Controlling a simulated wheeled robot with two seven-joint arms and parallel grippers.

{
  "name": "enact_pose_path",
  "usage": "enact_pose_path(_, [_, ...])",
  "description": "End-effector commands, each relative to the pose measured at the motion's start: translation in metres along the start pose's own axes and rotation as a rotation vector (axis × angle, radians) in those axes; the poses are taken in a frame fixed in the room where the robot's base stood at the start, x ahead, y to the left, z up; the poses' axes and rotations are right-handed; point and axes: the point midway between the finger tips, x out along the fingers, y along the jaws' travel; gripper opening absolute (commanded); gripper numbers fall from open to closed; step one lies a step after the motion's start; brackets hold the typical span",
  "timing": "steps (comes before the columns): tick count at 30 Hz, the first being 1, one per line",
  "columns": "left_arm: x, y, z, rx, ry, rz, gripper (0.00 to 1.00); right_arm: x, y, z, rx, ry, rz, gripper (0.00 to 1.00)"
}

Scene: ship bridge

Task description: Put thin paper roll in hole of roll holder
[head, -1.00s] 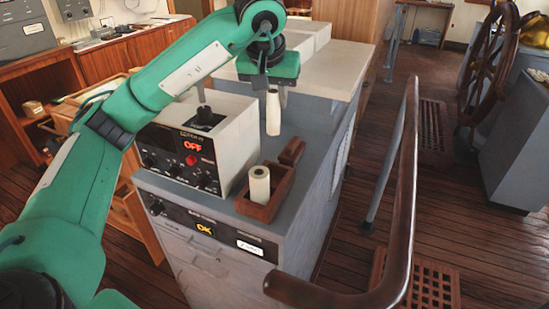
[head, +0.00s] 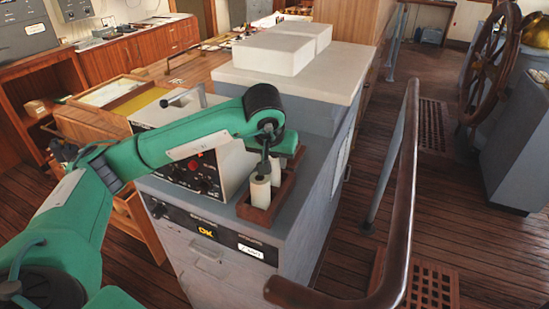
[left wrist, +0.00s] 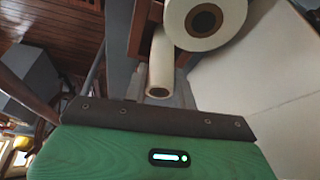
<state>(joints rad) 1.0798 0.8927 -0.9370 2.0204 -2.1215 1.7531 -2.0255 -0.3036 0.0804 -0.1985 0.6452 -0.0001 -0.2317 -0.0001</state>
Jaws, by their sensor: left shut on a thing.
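The thin paper roll (head: 275,172) is white and upright, and its lower end is hidden behind the thicker paper roll (head: 260,191). My left gripper (head: 276,153) is shut on its top, above the roll holder (head: 262,213), a brown wooden box. The thicker roll stands in the holder's near part. In the left wrist view the thin roll (left wrist: 160,65) shows its dark core, beside the thicker roll (left wrist: 228,22). The brown holder (left wrist: 140,28) shows behind the thin roll. I cannot tell whether its lower end is inside the hole. My right gripper is not in view.
The holder sits on a grey cabinet (head: 215,262) next to a white control box (head: 232,168). A raised top with white boxes (head: 272,52) stands behind. A curved handrail (head: 402,215) runs along the right.

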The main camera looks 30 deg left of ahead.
Motion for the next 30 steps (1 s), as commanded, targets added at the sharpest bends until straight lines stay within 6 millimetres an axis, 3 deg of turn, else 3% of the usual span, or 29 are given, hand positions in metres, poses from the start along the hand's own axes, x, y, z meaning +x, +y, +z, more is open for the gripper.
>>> enact_pose_path(5, [0.003,0.000,0.001,0.000,0.003,0.000,0.03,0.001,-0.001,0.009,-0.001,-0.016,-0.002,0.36])
enact_pose_path(13, [0.006,0.000,0.002,0.000,0.002,0.000,0.03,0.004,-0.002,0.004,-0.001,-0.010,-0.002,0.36])
enact_pose_path(14, [0.006,0.000,0.002,0.000,0.002,0.000,0.30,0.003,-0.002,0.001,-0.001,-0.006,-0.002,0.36])
enact_pose_path(17, [0.005,0.000,0.002,0.000,0.002,0.000,0.48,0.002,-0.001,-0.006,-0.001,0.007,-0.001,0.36])
enact_pose_path(30, [-0.004,0.000,0.001,0.000,0.004,0.002,0.48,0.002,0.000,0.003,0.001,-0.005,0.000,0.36])
